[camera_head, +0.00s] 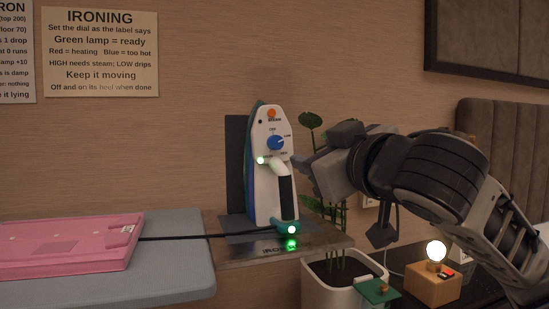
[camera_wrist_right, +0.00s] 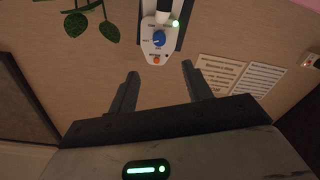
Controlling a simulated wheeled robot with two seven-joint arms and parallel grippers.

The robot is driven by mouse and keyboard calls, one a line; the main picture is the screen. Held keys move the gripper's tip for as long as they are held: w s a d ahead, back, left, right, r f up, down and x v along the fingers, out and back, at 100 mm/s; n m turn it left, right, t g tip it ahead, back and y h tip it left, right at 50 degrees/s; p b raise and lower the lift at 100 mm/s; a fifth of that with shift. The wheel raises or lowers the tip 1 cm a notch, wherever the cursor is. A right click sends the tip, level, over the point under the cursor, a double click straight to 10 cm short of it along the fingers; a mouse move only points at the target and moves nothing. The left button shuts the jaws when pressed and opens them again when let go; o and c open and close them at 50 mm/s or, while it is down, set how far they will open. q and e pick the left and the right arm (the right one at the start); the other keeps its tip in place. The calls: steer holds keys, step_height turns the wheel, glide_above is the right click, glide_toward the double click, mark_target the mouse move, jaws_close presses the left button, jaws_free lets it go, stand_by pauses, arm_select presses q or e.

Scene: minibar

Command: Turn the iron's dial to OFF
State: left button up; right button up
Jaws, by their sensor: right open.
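The white iron (camera_head: 262,200) stands upright on its heel on a metal rest (camera_head: 310,252). Its blue dial (camera_head: 275,142) faces me, with small labels around it; its exact setting is too small to read for sure. My right gripper (camera_head: 301,164) is just right of the iron, apart from the dial. In the right wrist view the gripper (camera_wrist_right: 159,78) is open and empty. There the iron (camera_wrist_right: 158,42) with its blue dial (camera_wrist_right: 159,39) appears upside down, beyond the fingertips. My left gripper is not in view.
A black cord runs to the iron. A potted plant (camera_head: 340,290) stands below my right arm, and a glowing bulb (camera_head: 436,250) on a wooden block is at right. An ironing sign (camera_head: 100,50) hangs behind.

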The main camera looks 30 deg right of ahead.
steer(key=p, duration=0.8)
glide_toward(278, 142)
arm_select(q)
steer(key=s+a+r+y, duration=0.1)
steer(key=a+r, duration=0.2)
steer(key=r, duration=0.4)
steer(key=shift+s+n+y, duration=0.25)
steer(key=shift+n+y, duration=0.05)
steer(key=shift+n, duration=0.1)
arm_select(e)
steer(key=w, duration=0.2)
steer(key=w+d, duration=0.1)
steer(key=w, duration=0.5)
steer(key=shift+w+d+f, duration=0.1)
steer(key=shift+w+d, duration=0.05)
steer(key=shift+d, duration=0.1)
arm_select(q)
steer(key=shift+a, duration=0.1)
steer(key=shift+p, duration=0.3)
arm_select(e)
steer(key=c, duration=1)
